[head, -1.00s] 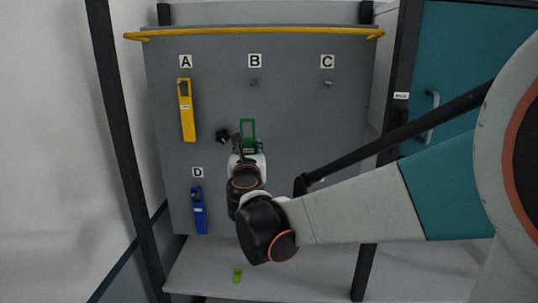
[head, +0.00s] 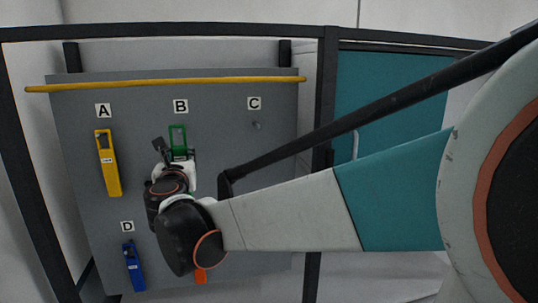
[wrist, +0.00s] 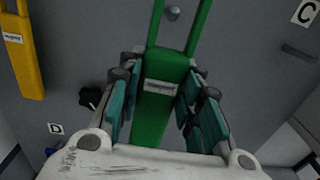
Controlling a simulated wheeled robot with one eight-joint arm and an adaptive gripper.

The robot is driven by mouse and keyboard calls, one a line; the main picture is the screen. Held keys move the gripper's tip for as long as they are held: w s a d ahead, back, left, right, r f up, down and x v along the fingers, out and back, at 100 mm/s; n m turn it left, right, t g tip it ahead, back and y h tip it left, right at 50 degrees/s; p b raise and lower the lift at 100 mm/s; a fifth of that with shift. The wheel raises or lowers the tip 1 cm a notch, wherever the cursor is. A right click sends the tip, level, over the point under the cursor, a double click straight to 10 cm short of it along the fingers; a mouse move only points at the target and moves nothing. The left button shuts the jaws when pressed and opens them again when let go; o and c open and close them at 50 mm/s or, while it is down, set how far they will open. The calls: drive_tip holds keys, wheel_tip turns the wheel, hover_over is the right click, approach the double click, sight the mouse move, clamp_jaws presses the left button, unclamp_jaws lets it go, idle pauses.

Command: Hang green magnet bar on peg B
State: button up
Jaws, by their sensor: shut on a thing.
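The green magnet bar (head: 178,139) has an open rectangular loop at its top and a white label on its body. My gripper (wrist: 160,85) is shut on its body, with teal finger pads on both sides. In the head view the loop is just below the B label (head: 181,106). In the wrist view a peg (wrist: 172,13) shows between the two sides of the loop. I cannot tell whether the peg passes through the loop or stays behind it. My wrist covers the bar's lower part in the head view.
A yellow bar (head: 108,163) hangs under A and a blue bar (head: 133,268) under D. The peg under C (head: 257,126) is bare. A yellow rail (head: 165,84) crosses the board's top. A black knob (wrist: 90,97) is left of the bar. An orange item (head: 200,276) shows below my arm.

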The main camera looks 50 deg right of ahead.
drive_tip(key=f+b+x, duration=0.1)
drive_tip(key=b+x, duration=0.1)
drive_tip(key=x, duration=0.6)
drive_tip(key=shift+w+d+f+b, duration=0.2)
drive_tip(key=shift+d+f+b, duration=0.05)
drive_tip(key=shift+f+b, duration=0.1)
idle(0.7)
idle(0.6)
drive_tip(key=o, duration=1.2)
